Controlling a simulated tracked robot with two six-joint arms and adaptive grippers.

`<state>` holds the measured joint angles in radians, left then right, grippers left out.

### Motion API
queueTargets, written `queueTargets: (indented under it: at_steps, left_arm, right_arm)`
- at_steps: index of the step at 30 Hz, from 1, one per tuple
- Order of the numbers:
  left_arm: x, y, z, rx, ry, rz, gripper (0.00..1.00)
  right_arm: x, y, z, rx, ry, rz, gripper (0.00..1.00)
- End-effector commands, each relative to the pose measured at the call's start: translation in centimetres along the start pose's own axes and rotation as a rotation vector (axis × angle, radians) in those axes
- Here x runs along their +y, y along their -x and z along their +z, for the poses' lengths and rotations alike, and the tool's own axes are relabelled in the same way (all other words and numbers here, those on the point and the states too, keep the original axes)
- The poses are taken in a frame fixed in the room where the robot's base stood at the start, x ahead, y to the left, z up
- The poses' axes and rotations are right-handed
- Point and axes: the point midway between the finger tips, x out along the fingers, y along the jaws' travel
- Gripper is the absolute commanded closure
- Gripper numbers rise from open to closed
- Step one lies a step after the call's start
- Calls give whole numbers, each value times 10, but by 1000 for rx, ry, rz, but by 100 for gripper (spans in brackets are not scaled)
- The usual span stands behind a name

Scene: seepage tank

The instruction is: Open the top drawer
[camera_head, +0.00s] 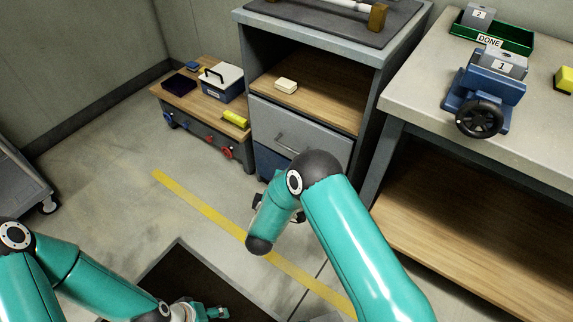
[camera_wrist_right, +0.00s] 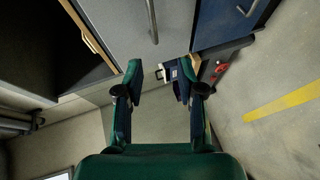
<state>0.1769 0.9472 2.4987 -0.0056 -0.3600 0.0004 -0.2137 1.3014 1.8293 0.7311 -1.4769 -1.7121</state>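The top drawer (camera_head: 284,122) is the grey front below the cabinet's open shelf, with a bar handle (camera_head: 288,145); it looks flush with the cabinet. A blue drawer (camera_head: 268,160) lies under it, partly hidden by my right arm. My right gripper (camera_wrist_right: 161,72) is open and empty in the wrist view, its fingers wide apart. The grey drawer front also shows there (camera_wrist_right: 125,25), with its handle (camera_wrist_right: 152,22) ahead of the gripper and apart from it. In the head view my right arm mostly hides that gripper. My left gripper (camera_head: 207,311) is low near the bottom edge, its opening unclear.
A workbench (camera_head: 480,145) with a blue vise (camera_head: 482,100) stands right of the cabinet. A low wooden bench (camera_head: 180,95) with a toolbox (camera_head: 222,83) stands left. A cream block (camera_head: 286,86) lies on the cabinet shelf. The floor in front is mostly clear, with a yellow stripe (camera_head: 200,205).

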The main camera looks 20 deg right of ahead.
Motion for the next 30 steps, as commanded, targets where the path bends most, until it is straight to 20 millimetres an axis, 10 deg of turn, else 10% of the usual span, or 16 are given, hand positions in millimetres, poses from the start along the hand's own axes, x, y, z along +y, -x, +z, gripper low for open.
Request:
queueTargets:
  at_steps: [11,30]
  left_arm:
    - [-7,-20,0,1,0,0,39]
    - [-20,-54,0,0,0,0,39]
  right_arm:
    - [0,-26,0,-41,92,80,62]
    - [7,-152,5,-38,91,78,62]
